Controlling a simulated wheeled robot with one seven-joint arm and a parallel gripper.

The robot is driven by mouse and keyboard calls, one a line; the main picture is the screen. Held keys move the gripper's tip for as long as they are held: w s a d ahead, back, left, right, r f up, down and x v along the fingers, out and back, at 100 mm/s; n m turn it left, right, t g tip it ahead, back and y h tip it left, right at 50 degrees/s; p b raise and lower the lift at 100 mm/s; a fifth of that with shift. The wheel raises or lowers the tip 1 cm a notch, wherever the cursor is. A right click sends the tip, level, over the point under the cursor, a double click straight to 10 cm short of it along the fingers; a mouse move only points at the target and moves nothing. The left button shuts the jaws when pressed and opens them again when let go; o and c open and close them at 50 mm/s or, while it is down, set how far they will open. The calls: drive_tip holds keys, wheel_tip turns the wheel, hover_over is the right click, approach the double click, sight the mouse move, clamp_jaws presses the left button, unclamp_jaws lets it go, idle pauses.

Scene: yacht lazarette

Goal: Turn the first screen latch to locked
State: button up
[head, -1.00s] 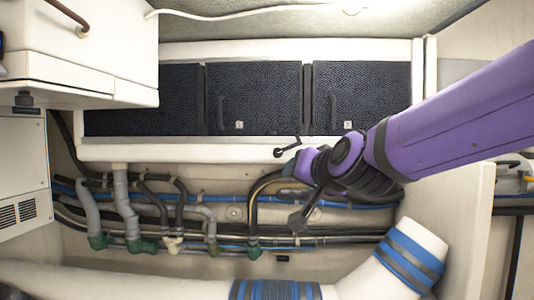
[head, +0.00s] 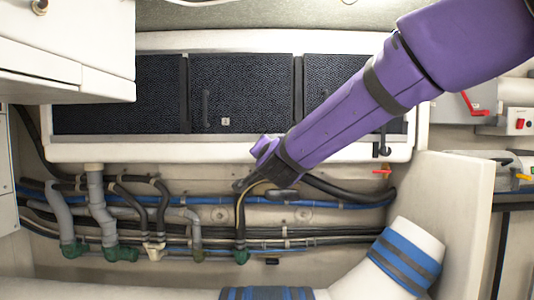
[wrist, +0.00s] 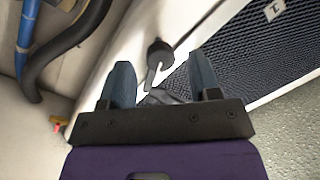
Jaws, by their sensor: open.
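A black latch (wrist: 158,50) with a round knob and a short lever sits on the white rail beside a dark mesh screen (wrist: 235,55) in the wrist view. Its lever points down the picture. The latch lies ahead of my open gripper (wrist: 167,80), between the lines of the two blue-grey fingers and apart from them as far as I can tell. In the head view my gripper (head: 258,165) is near the rail below the middle screen (head: 250,80), and my arm hides that latch. Another black latch (head: 382,148) shows at the rail's right end.
Pipes and hoses (head: 150,205) run below the white rail (head: 110,152). A small red lever (head: 378,171) is at the right, with a red-switch box (head: 518,123) beyond. A white cabinet (head: 65,60) juts out upper left. A blue-banded white duct (head: 405,255) is lower right.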

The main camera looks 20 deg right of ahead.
drive_tip(key=shift+x, duration=1.75)
clamp_jaws()
